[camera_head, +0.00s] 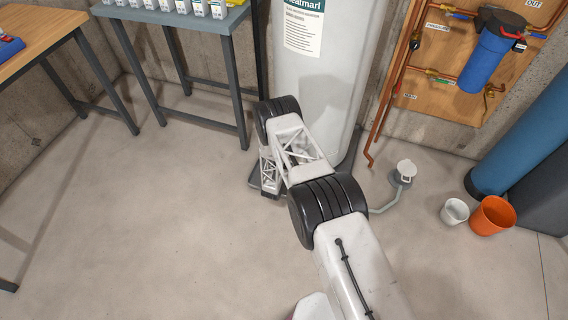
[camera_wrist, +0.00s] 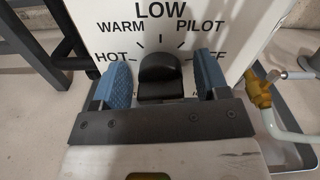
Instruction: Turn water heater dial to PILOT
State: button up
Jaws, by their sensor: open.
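The white water heater (camera_head: 325,85) stands against the back wall in the head view; my arm covers its lower front, so the dial does not show there. In the wrist view the black dial (camera_wrist: 160,76) sits on a white panel (camera_wrist: 232,30) marked HOT, WARM, LOW, PILOT and, partly covered, OFF. PILOT is at the dial's upper right. Which mark the dial points to, I cannot tell. My gripper (camera_wrist: 162,78) is open, with one blue-padded finger on each side of the dial. Gaps show between both pads and the dial.
A brass valve (camera_wrist: 258,88) with a pale pipe is close to the right of my gripper. A metal table (camera_head: 190,45) stands left of the heater. A floor drain (camera_head: 404,172), a white cup (camera_head: 454,212) and an orange bucket (camera_head: 492,215) are at right. The floor at left is clear.

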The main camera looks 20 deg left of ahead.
jog(key=c, duration=0.9)
jog(key=shift+n, duration=0.4)
jog(key=n, duration=0.3)
jog(key=shift+a+f+n, duration=0.1)
jog(key=shift+n, duration=1.9)
jog(key=o, duration=0.9)
